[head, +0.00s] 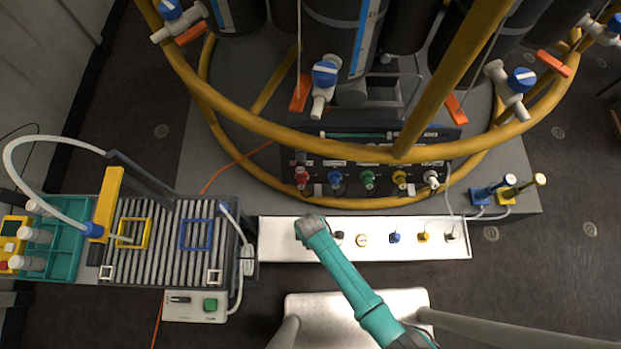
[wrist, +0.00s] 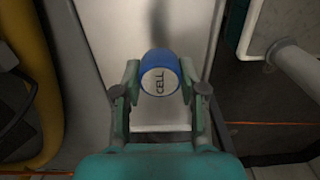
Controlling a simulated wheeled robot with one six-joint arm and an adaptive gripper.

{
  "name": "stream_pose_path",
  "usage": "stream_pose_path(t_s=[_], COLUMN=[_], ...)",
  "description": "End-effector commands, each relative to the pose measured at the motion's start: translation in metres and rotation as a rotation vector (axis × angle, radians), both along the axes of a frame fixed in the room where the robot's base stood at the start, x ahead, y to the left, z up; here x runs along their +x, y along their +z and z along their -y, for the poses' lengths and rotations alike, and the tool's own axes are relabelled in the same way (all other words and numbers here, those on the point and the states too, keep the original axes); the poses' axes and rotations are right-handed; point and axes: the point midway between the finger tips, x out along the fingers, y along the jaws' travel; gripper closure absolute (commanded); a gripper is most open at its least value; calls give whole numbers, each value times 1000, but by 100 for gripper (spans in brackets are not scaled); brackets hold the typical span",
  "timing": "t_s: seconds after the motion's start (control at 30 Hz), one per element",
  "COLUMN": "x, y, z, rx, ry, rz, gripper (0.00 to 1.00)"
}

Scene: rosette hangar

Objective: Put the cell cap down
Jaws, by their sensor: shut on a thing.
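The cell cap (wrist: 158,62) is a blue round cap with a pale face lettered "CELL". In the wrist view my gripper (wrist: 160,82) is shut on it, one finger on each side. In the head view my gripper (head: 310,228) is over the left part of a long white tray (head: 278,240), and my arm hides the cap there. The bare pale surface of the tray (wrist: 160,118) lies beneath the cap in the wrist view. I cannot tell whether the cap touches it.
Several small fittings, including a blue one (head: 395,237) and a yellow one (head: 423,237), stand on the tray right of my gripper. A connector panel (head: 385,165) and yellow ring rail (head: 255,122) lie behind. A slatted rack (head: 170,262) stands left.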

Motion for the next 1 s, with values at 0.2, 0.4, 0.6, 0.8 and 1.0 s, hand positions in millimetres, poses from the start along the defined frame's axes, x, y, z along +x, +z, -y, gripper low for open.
stream_pose_path(t_s=[0.2,0.4,0.6,0.8,1.0], x=[0,1,1,1,1], y=[-19,-39,-41,-43,-43], z=[0,0,0,0,0], rx=[-1,0,1,0,0], ry=[0,0,0,0,0], rz=[0,1,3,2,2], gripper=[100,100,100,100,34])
